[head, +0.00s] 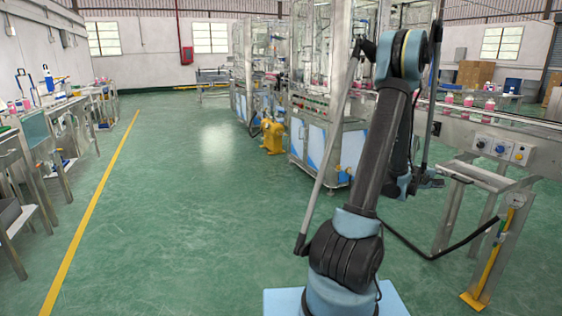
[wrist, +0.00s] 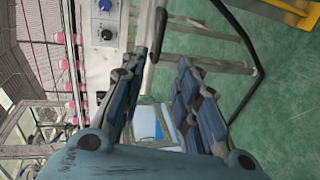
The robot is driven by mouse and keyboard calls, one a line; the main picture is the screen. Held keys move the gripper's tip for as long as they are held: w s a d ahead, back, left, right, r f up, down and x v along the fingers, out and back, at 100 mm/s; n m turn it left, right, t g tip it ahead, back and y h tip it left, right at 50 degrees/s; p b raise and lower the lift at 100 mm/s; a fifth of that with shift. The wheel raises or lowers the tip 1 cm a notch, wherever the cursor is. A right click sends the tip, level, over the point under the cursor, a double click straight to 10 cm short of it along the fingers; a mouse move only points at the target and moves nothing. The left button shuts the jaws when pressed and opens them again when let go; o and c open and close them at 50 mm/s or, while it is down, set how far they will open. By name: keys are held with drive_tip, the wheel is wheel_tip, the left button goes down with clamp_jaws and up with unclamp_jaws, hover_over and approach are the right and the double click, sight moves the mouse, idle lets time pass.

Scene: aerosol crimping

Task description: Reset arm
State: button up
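My arm (head: 385,145) stands folded in front of the conveyor bench in the head view, its elbow high and its forearm hanging down behind the upper arm. In the wrist view the two dark-blue jointed fingers of my gripper (wrist: 168,68) are spread apart with a clear gap between them. Nothing is held; floor and a blue-white machine panel show through the gap. In the head view the gripper is mostly hidden behind the arm.
A conveyor (head: 500,142) with pink bottles and a knob panel runs at the right, above a metal stand (head: 478,175). Glass-walled machines (head: 325,140) stand behind my arm. Workbenches (head: 50,130) line the left. Green floor (head: 190,190) is open at centre left, beside a yellow line.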

drive_tip(key=s+a+r+m+y, duration=0.1)
drive_tip(key=s+a+r+y, duration=0.1)
drive_tip(key=a, duration=0.7)
drive_tip(key=s+a+r+m+y, duration=0.1)
drive_tip(key=a+r+y, duration=0.1)
drive_tip(key=a, duration=0.8)
drive_tip(key=s+a+r+m+y, duration=0.1)
drive_tip(key=s+a+y, duration=0.1)
drive_tip(key=a, duration=0.7)
drive_tip(key=s+a+f+g+y, duration=0.1)
drive_tip(key=s+a+f+y, duration=0.2)
drive_tip(key=s+a, duration=0.7)
drive_tip(key=s+a+f+g+y, duration=0.2)
drive_tip(key=s+a+y, duration=0.3)
drive_tip(key=s+a, duration=0.6)
drive_tip(key=a+f, duration=0.1)
drive_tip(key=a, duration=0.5)
drive_tip(key=shift+s+a+f, duration=0.2)
drive_tip(key=shift+s+f, duration=0.1)
drive_tip(key=shift+f, duration=0.1)
drive_tip(key=shift+d, duration=0.15)
